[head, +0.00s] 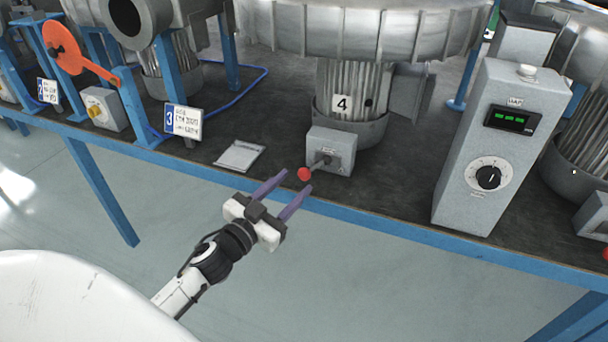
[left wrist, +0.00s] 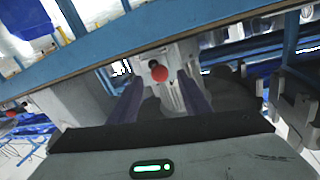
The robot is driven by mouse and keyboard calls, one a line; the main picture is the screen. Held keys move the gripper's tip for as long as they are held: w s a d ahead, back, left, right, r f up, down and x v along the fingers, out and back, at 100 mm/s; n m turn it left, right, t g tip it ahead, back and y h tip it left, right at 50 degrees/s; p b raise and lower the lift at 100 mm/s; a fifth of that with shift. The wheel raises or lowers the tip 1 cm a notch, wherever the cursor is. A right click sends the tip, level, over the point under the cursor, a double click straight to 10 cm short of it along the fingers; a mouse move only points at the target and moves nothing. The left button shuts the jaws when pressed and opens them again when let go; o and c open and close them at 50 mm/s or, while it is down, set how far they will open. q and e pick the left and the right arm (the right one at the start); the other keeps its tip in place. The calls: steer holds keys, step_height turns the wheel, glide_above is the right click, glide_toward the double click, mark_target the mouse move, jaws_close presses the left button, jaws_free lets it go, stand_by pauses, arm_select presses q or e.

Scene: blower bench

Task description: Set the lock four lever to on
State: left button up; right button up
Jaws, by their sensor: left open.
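The lock four lever is a short dark rod with a red ball knob (head: 304,174) on a grey switch box (head: 331,149) below the blower marked 4 (head: 343,103). The rod points toward me and to the left. My left gripper (head: 290,188) is open and empty, with its purple fingers reaching toward the knob at the bench's front edge. In the left wrist view the red knob (left wrist: 159,74) shows between and beyond the two fingers (left wrist: 162,100). I cannot tell if any finger touches it. My right gripper is in neither view.
A grey control box (head: 488,150) with a green display and a dial stands right of the switch box. A small card (head: 240,156) lies to its left. The blue bench edge (head: 400,229) runs under my left gripper. An orange disc (head: 62,48) stands farther left.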

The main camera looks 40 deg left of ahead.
mark_target(300, 178)
arm_select(q)
steer(key=w, duration=0.5)
steer(key=shift+w, duration=0.3)
jaws_close()
